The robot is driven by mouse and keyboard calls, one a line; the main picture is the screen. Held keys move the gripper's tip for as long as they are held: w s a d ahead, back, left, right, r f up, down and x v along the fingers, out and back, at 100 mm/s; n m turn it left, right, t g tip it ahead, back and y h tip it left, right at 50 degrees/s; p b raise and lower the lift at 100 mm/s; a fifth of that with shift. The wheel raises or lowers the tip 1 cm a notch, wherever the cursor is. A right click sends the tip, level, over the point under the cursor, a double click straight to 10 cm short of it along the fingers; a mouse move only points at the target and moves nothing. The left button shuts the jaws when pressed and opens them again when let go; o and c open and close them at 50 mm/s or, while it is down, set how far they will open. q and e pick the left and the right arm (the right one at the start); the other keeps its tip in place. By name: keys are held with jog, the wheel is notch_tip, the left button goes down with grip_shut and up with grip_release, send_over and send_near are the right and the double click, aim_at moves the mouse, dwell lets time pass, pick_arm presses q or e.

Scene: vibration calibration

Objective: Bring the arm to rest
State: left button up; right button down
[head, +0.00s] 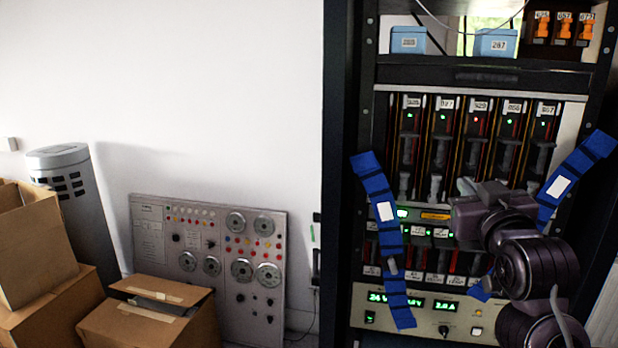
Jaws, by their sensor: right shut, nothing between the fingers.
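My right arm comes in from the lower right, in front of the equipment rack (341,120). My right gripper (466,187) is shut and empty. It points toward the rack, in front of the lower part of the upper row of modules (444,150). Whether it touches the rack front, I cannot tell. The arm hides part of the lower module row and the right end of the power unit (392,329). My left gripper is not in view.
Blue straps with white labels hang at the left (376,185) and right (592,150) of the rack front, close to my arm. At left are cardboard boxes (35,245), a grey cylinder (85,215) and a control panel (205,245).

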jog(key=s+a+f+g, duration=0.1)
jog(key=s+f+g, duration=0.2)
jog(key=f, duration=0.6)
jog(key=s+a+f+g+y, duration=0.1)
jog(key=s+a+f+g, duration=0.1)
jog(key=f, duration=0.6)
jog(key=s+a+f+g, duration=0.1)
jog(key=s+f+g, duration=0.2)
jog(key=f, duration=0.6)
jog(key=s+a+f+n+g, duration=0.1)
jog(key=s+a+f+g, duration=0.2)
jog(key=s+f+g, duration=1)
jog(key=s+f+t, duration=0.2)
jog(key=s+f, duration=0.2)
jog(key=f, duration=1.1)
jog(key=s+f+t, duration=0.2)
jog(key=s+f, duration=0.1)
jog(key=f, duration=1.3)
jog(key=s+d+f, duration=0.2)
jog(key=s+f, duration=0.7)
jog(key=s, duration=0.1)
jog(key=s+d+f+g, duration=0.1)
jog(key=s+f, duration=0.9)
jog(key=shift+s+d+f, duration=0.15)
jog(key=shift+d+f, duration=0.15)
jog(key=shift+d, duration=0.05)
